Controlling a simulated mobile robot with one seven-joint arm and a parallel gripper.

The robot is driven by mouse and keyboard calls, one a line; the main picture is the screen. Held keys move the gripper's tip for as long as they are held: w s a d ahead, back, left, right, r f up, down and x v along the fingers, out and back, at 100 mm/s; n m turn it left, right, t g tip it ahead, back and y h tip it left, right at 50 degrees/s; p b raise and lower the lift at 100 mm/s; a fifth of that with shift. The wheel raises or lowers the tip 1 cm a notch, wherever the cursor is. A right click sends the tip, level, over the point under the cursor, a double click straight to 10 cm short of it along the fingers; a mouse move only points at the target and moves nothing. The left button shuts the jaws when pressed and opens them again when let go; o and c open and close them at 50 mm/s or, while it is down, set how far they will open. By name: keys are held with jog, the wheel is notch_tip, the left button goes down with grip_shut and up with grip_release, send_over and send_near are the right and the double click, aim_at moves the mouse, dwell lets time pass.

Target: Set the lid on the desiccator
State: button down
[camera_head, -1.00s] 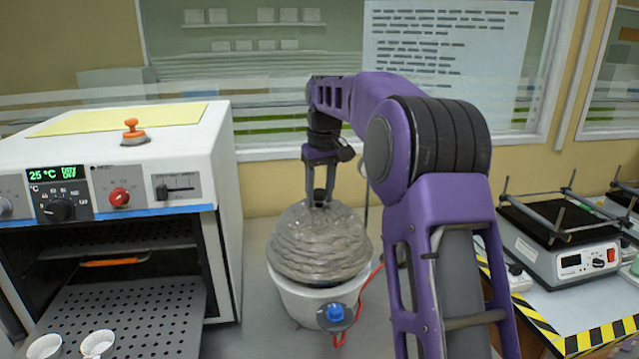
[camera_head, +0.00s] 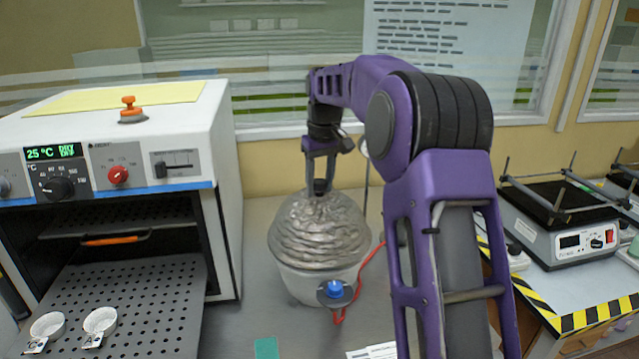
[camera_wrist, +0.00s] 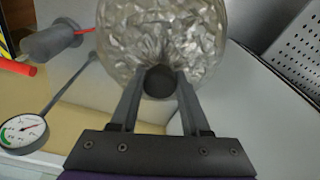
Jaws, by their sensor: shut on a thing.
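The lid is a grey, wrinkled, translucent dome (camera_head: 318,240) with a dark knob on top. It sits over the mouth of the white desiccator bowl (camera_head: 308,286) on the bench, and looks about level. Whether its rim touches all round cannot be made out. My gripper (camera_head: 320,188) is above the dome with its fingers down, shut on the knob. In the wrist view the dark knob (camera_wrist: 160,82) is between the two fingertips, with the lid (camera_wrist: 165,35) beyond. The bowl is hidden there.
An oven (camera_head: 120,140) with its door open stands close on the left, two small white dishes (camera_head: 100,321) on its door. A blue-knobbed valve (camera_head: 335,291) with a red hose (camera_head: 364,279) is in front of the bowl. A gauge (camera_wrist: 22,131) shows in the wrist view.

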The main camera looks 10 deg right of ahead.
jog(key=shift+f, duration=0.45)
jog(key=shift+c, duration=1.5)
grip_release()
